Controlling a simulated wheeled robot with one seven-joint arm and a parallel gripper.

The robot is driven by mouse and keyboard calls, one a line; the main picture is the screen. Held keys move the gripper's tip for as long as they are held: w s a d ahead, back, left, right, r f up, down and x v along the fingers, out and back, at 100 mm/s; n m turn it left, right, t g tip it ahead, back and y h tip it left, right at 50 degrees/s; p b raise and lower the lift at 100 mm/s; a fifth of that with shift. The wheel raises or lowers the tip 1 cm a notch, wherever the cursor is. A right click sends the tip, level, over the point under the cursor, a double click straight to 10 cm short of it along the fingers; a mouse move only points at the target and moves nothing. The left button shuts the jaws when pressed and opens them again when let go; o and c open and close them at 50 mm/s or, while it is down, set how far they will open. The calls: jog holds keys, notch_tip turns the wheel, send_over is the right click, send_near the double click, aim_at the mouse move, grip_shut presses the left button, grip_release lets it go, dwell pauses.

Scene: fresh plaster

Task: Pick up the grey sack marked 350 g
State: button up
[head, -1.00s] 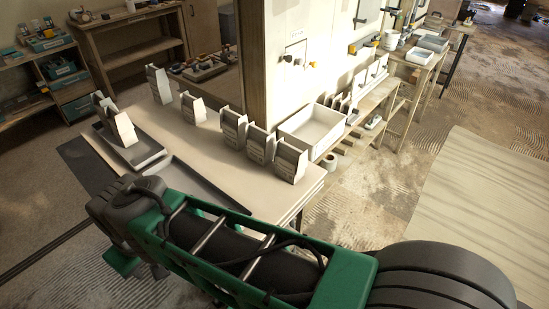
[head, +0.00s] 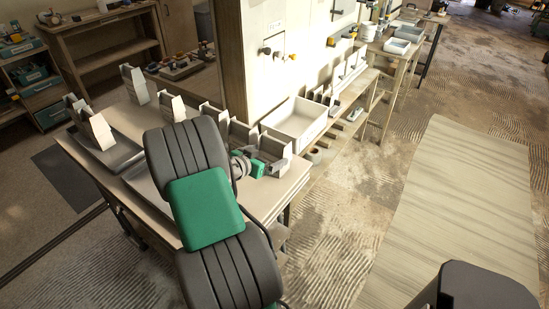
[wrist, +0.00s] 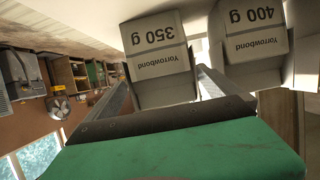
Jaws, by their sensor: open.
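The grey sack marked 350 g (wrist: 158,48) is close in the wrist view, its label upside down with the word Yorrowbond. My gripper (wrist: 165,76) is open, with one finger on each side of this sack in the picture; I cannot tell whether either touches it. A sack marked 400 g (wrist: 252,42) stands just right of it, beside the right finger. In the head view my gripper is by the table's right end, near the row of grey sacks (head: 273,151). Their labels are unreadable there, and my arm hides part of the row.
The table (head: 290,184) also bears a grey tray (head: 122,157) with sacks in it at left, and more sacks (head: 135,85) behind. A white bin (head: 297,122) stands right of the row, near a wall panel (head: 283,45). Open floor lies at right.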

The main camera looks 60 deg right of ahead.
aim_at(272, 152)
jog(key=p+x, duration=0.1)
jog(key=x, duration=0.4)
jog(key=shift+w+r, duration=0.1)
jog(key=shift+w, duration=0.05)
jog(key=shift+c, duration=0.6)
jog(key=c, duration=1.2)
jog(key=shift+r, duration=0.1)
jog(key=shift+c, duration=0.6)
